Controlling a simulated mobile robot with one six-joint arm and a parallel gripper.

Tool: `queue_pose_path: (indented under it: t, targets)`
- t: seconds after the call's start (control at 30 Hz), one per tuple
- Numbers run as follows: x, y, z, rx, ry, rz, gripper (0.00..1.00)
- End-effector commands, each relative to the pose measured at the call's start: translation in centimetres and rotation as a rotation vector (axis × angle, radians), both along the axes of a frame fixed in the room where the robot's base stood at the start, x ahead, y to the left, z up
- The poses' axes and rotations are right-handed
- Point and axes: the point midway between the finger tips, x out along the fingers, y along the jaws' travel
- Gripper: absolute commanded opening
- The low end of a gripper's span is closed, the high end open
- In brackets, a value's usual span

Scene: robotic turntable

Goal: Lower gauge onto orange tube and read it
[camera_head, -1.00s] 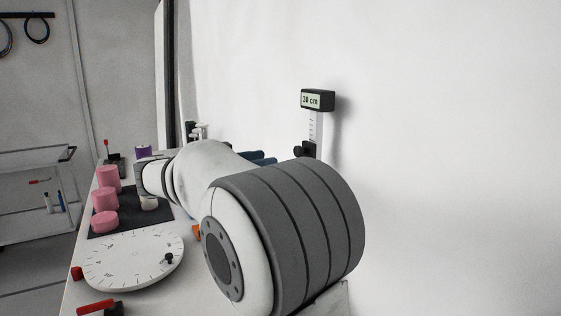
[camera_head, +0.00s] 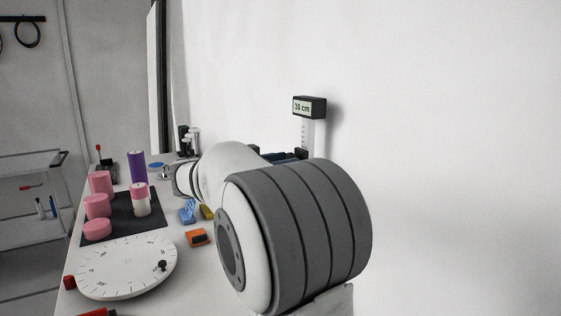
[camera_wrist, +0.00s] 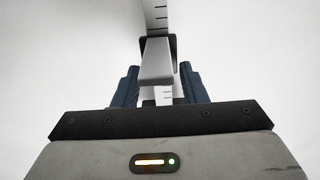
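The gauge (camera_head: 309,107) is on the white wall, with a display reading "30 cm" and a pale scale strip (camera_head: 307,134) below it. A dark slider sits low on the strip. In the wrist view the scale (camera_wrist: 157,15) runs up the middle, with a grey slider block (camera_wrist: 156,62) in front. My gripper (camera_wrist: 159,76) has its two dark blue fingers on either side of the block, with narrow gaps apparent; contact cannot be confirmed. In the head view the fingers (camera_head: 286,155) reach the slider's left side. No orange tube is visible; my arm hides part of the bench.
A white round dial (camera_head: 125,266) lies at the bench front. Several pink cylinders (camera_head: 97,206), a purple cylinder (camera_head: 137,167) and a pink-and-white one (camera_head: 141,200) stand at a dark mat. An orange block (camera_head: 198,238) lies beside my arm. A cart (camera_head: 30,200) stands left.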

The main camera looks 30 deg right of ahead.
Motion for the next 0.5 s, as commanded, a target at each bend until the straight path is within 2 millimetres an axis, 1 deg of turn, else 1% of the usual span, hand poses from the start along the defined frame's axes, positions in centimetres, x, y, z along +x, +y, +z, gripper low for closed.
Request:
queue_pose_path:
  t: [0.03, 0.07, 0.43, 0.5]
  targets:
    - [-0.01, 0.0, 0.0, 0.0, 0.0, 0.0, 0.34]
    - [-0.01, 0.0, 0.0, 0.0, 0.0, 0.0, 0.32]
    - [-0.02, -0.03, 0.02, 0.0, 0.0, -0.001, 0.02]
    - [-0.02, -0.03, 0.02, 0.0, 0.0, -0.001, 0.0]
